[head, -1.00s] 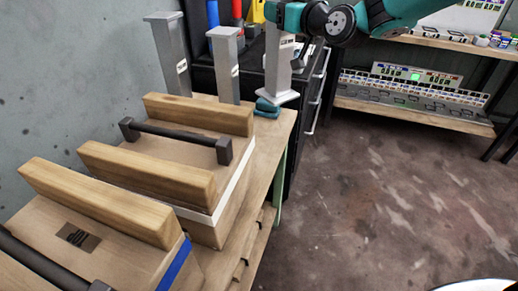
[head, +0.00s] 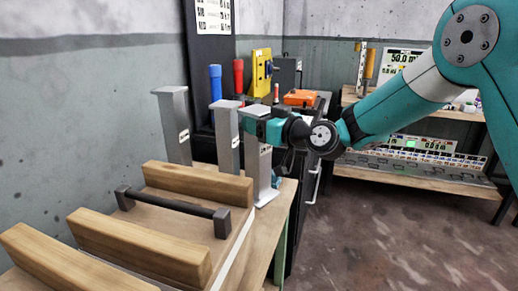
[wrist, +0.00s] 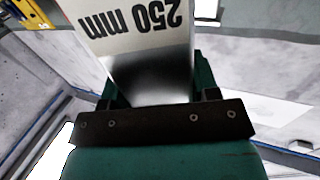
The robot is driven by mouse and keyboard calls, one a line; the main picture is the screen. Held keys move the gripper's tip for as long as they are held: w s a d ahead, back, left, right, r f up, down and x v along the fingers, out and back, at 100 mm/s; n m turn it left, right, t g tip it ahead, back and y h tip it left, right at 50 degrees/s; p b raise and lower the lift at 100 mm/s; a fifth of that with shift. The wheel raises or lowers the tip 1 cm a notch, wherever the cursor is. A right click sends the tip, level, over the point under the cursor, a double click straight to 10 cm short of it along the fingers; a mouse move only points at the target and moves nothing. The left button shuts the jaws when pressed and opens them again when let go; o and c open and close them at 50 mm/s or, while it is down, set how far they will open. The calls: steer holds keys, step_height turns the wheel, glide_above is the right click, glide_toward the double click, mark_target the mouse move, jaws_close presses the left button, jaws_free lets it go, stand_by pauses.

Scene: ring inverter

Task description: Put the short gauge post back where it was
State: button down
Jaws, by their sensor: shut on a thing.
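Three grey metal posts with flared ends are in the head view: a left post (head: 177,130), a middle post (head: 228,145) and a right post (head: 264,178). My gripper (head: 262,128) is shut on the right post near its upper part. That post is upright, with its base plate over the right edge area of the bench; I cannot tell whether it touches. In the wrist view my gripper (wrist: 152,105) grips this post (wrist: 150,75), which shows an upside-down "250 mm" label.
Wooden beams (head: 195,183) and a dark handle bar (head: 170,202) lie left and in front of the posts on the bench. Behind stand a blue cylinder (head: 215,82), a red cylinder (head: 238,76) and a yellow box (head: 261,72). The floor (head: 390,240) right is clear.

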mark_target(266, 148)
steer(key=shift+f, duration=3.05)
steer(key=shift+f+b, duration=0.2)
steer(key=shift+b, duration=0.3)
steer(key=shift+c, duration=1.8)
jaws_free()
